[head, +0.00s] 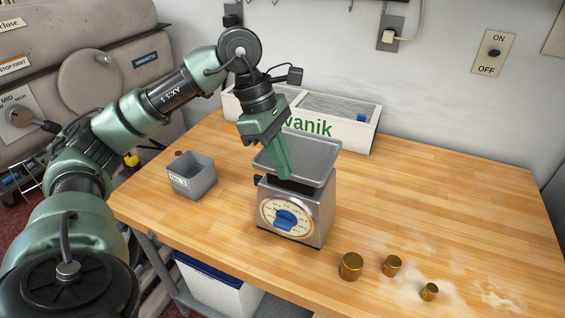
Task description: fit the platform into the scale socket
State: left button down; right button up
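The platform (318,152), a grey metal tray with raised rims, is over the top of the kitchen scale (313,221). The scale has a round dial with a blue centre. A dark part shows between the tray and the scale body, where the socket is mostly hidden, so I cannot tell whether the tray is seated. My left gripper (283,173) points down at the tray's near rim, its green fingers overlapping the rim. The fingers line up in this view, so their gap and any hold on the rim are hidden. My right gripper is out of view.
A small grey bin (192,178) stands left of the scale. Three brass weights (350,266) stand at the front right near spilled flour. A white lettered box (352,133) stands behind the scale against the wall. The wooden table's right side (450,190) is clear.

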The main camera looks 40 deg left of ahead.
pick_arm(q)
jog(key=shift+f+b, duration=1.15)
jog(key=shift+f, duration=0.15)
jog(key=c, duration=1.5)
grip_release()
jog(key=shift+s, duration=0.1)
jog(key=shift+c, duration=0.2)
jog(key=shift+s+d, duration=0.1)
